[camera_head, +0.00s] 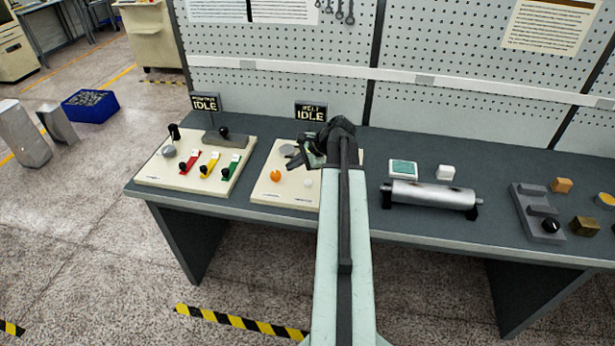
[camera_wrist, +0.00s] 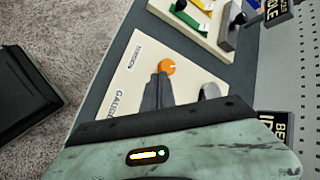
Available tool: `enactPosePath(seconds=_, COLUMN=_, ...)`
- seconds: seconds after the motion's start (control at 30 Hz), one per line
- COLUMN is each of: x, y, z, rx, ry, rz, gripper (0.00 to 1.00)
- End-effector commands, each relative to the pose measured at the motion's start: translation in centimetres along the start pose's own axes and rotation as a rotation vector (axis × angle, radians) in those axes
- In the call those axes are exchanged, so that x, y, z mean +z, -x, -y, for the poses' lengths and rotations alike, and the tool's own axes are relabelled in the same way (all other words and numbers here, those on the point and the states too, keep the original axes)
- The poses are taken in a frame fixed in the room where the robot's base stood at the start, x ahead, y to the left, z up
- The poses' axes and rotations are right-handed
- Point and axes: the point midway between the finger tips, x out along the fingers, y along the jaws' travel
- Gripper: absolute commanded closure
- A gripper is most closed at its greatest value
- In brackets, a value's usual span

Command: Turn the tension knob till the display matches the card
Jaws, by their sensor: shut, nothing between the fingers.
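An orange round knob (camera_head: 275,176) sits on a cream panel (camera_head: 262,193) on the bench. It also shows in the wrist view (camera_wrist: 168,66), where the panel (camera_wrist: 128,72) bears a partly hidden label and smaller lettering. I cannot clearly read a tension label. My gripper (camera_head: 293,164) is shut and empty. In the wrist view its fingertips (camera_wrist: 163,68) overlap the orange knob; I cannot tell whether they touch it. A black sign reading "IDLE" (camera_head: 310,112) stands behind the panel. No readable tension value or target card shows; posted sheets are too small to read.
A panel with coloured levers (camera_head: 162,178) lies to the left, with another IDLE sign (camera_head: 205,102) behind. A metal roller (camera_head: 430,194), a small teal-screened device (camera_head: 403,168) and a grey block stand (camera_head: 530,222) are to the right. A pegboard (camera_head: 280,85) backs the bench.

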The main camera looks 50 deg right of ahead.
Motion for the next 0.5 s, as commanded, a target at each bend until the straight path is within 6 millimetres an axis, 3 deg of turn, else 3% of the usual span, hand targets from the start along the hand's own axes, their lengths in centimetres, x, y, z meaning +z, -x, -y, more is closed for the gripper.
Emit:
enactPosePath(seconds=0.03, x=-1.7, y=1.9, z=0.7, rx=-0.037, ry=-0.068, rz=-0.004, gripper=1.00)
enactPosePath(seconds=0.2, x=-4.5, y=4.7, z=1.3, rx=-0.110, ry=-0.198, rz=-0.004, gripper=1.00)
enactPosePath(seconds=0.5, x=-4.9, y=5.0, z=1.2, rx=-0.119, ry=-0.215, rz=-0.004, gripper=1.00)
